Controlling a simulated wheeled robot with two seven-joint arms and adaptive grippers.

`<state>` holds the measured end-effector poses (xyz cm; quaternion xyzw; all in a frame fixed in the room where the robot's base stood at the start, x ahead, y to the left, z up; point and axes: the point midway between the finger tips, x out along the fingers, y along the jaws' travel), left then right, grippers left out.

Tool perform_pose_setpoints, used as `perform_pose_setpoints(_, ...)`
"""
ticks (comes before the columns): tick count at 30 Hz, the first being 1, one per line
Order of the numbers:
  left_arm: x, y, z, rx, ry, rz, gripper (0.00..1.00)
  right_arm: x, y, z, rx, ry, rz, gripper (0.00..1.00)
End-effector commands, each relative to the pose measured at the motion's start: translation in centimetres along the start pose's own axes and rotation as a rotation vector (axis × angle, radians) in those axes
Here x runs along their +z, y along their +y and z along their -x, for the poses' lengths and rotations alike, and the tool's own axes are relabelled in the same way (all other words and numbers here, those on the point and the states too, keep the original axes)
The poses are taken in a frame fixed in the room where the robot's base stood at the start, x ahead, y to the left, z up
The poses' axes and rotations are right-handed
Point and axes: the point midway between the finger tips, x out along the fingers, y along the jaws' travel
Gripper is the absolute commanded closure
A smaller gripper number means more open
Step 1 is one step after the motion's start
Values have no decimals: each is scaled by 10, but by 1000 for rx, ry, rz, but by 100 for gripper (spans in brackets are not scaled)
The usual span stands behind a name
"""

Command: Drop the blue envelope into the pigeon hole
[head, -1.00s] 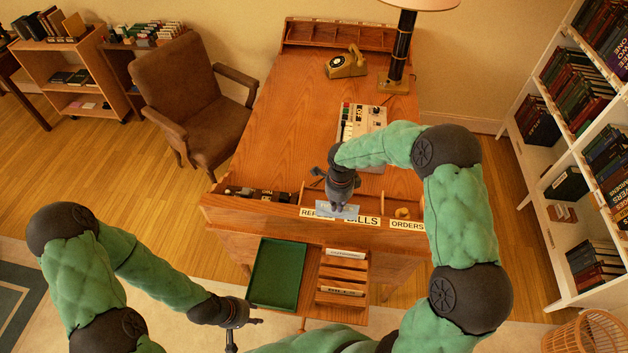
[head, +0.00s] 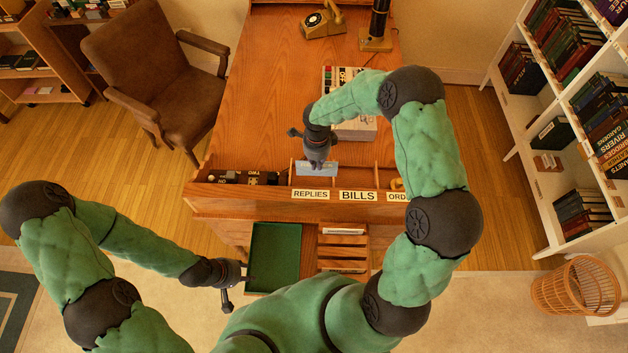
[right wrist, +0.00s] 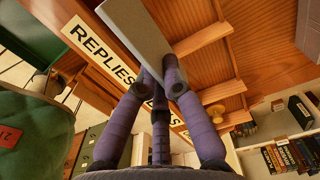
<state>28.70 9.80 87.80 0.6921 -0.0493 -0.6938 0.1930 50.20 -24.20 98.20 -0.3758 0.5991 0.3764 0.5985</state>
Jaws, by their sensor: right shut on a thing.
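The blue envelope (head: 325,169), pale blue-grey, is held in my right gripper (head: 318,166). In the right wrist view the envelope (right wrist: 140,28) is pinched between the fingers and looks grey. The wooden pigeon hole rack (head: 240,199) has compartments labelled REPLIES (head: 310,194), BILLS (head: 358,196) and ORDERS, whose label is partly hidden by my arm. The envelope is above the compartments, behind the REPLIES and BILLS labels. I cannot tell whether its lower edge is inside one. My left gripper (head: 240,288) is empty with its fingers apart, beside the green tray.
The green tray (head: 275,253) and a slotted wooden rack (head: 342,249) are in front of the desk (head: 264,90). A telephone (head: 322,24) and lamp base (head: 376,40) stand at the back. An armchair (head: 150,65) is left, a bookshelf (head: 521,148) and wicker basket (head: 577,287) right.

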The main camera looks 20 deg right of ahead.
Motion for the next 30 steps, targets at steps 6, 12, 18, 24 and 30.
perform_pose_setpoints(6, 0, -2, -4, 0, 0, 0, 60, 0, 0, -18, 0, 0, -2, 100)
perform_pose_setpoints(12, 0, -1, -4, 0, 0, 0, 60, 0, 0, -19, -1, 0, -1, 100)
perform_pose_setpoints(18, 0, -1, -4, 0, 0, 0, 60, 0, 0, -19, 0, 0, -1, 63)
perform_pose_setpoints(24, 0, -1, -4, 0, 1, 0, 60, 0, 0, -19, 0, 0, -1, 63)
perform_pose_setpoints(30, 0, -1, -4, 0, 1, 0, 60, 0, -1, -14, -1, 0, -2, 63)
